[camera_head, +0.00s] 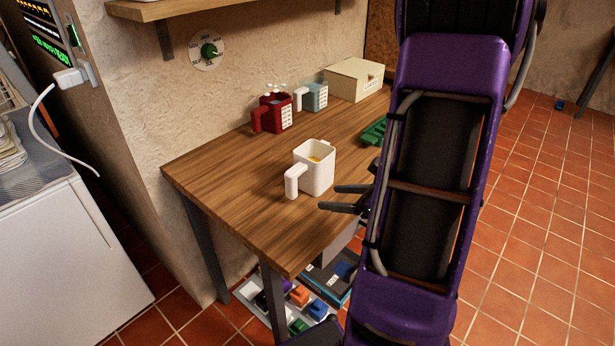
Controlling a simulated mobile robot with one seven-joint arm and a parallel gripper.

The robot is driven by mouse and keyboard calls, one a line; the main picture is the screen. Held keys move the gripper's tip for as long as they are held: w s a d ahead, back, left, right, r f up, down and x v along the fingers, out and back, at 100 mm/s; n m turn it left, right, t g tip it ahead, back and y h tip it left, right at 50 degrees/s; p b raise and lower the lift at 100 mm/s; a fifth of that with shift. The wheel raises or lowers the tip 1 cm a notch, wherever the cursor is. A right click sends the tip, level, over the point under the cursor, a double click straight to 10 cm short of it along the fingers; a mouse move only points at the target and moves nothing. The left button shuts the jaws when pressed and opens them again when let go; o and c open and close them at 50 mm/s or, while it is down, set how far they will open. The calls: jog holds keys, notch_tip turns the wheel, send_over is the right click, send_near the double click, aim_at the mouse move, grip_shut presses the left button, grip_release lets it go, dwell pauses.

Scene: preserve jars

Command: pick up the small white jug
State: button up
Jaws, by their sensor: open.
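The small white jug (316,171) stands upright on the wooden table (222,182), near its front edge. It is squarish, with a chunky handle (292,180) on its left side and something yellow inside. My gripper (342,198) is just to the right of the jug, with its two dark fingers apart and pointing left towards it. The fingers look empty. I cannot tell whether they touch the jug. My purple arm hides the right part of the table.
A red jug (275,113) and a pale blue jug (314,96) stand behind, near the wall. A cream box (354,79) is at the back, and a green item (374,132) lies beside my arm. Trays with coloured things lie under the table. The table's left part is clear.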

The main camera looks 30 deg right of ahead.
jog(key=shift+s+a+m+t, duration=0.3)
jog(key=shift+s+a+t, duration=0.05)
jog(key=shift+a+t, duration=0.05)
jog(key=b, duration=0.2)
send_near(283, 199)
jog(key=w, duration=0.1)
jog(key=w+a, duration=0.1)
jog(key=w, duration=0.1)
jog(key=shift+w+a+r, duration=0.15)
jog(key=shift+w+r, duration=0.2)
jog(key=shift+x, duration=2.8)
jog(key=shift+w+r, duration=0.1)
jog(key=shift+r, duration=0.1)
jog(key=shift+r, duration=0.1)
grip_shut()
